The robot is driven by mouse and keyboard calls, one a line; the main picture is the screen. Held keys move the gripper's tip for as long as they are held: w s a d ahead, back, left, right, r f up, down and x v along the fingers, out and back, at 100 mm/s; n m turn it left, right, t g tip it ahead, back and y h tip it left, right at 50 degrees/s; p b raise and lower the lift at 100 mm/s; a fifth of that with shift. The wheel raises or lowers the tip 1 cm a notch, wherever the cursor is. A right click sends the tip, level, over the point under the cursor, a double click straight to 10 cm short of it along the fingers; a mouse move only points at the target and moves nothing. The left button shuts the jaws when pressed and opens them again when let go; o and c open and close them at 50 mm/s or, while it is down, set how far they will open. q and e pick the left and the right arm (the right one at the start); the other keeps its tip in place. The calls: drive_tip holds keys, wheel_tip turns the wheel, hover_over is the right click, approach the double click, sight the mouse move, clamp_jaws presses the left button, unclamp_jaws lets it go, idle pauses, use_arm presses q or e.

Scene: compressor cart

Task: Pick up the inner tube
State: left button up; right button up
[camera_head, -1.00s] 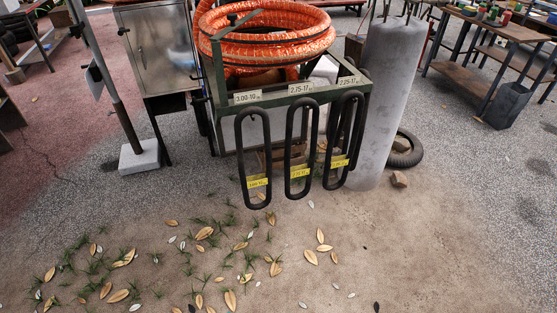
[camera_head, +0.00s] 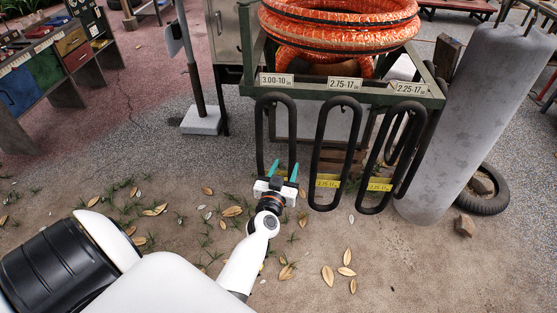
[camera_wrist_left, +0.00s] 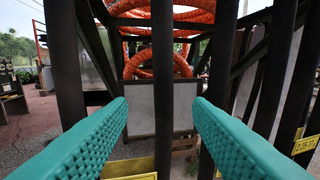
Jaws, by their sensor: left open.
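Several black inner tubes hang as long loops from a green rack (camera_head: 310,91): a left tube (camera_head: 260,130), a middle tube (camera_head: 316,150) and right ones (camera_head: 375,185) that overlap. Yellow labels are on the middle (camera_head: 328,183) and right tubes. My left gripper (camera_head: 282,170), with teal fingers, is open in front of the left tube's lower part and hides some of it. In the left wrist view a dark upright strand of tube (camera_wrist_left: 163,70) shows between the open fingertips (camera_wrist_left: 160,102); I cannot tell if they touch it. My right gripper is not in view.
Orange hose coils (camera_head: 340,25) lie on top of the rack. A grey cylinder (camera_head: 460,120) stands at right, with a tire (camera_head: 485,200) and a stone (camera_head: 464,226) beside it. A post with a white base (camera_head: 201,120) is at left. Leaves lie on open ground in front.

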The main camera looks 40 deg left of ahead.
sight(290, 155)
use_arm(q)
drive_tip(key=shift+x, duration=1)
drive_tip(key=x, duration=0.5)
drive_tip(key=shift+w+a, duration=0.1)
clamp_jaws()
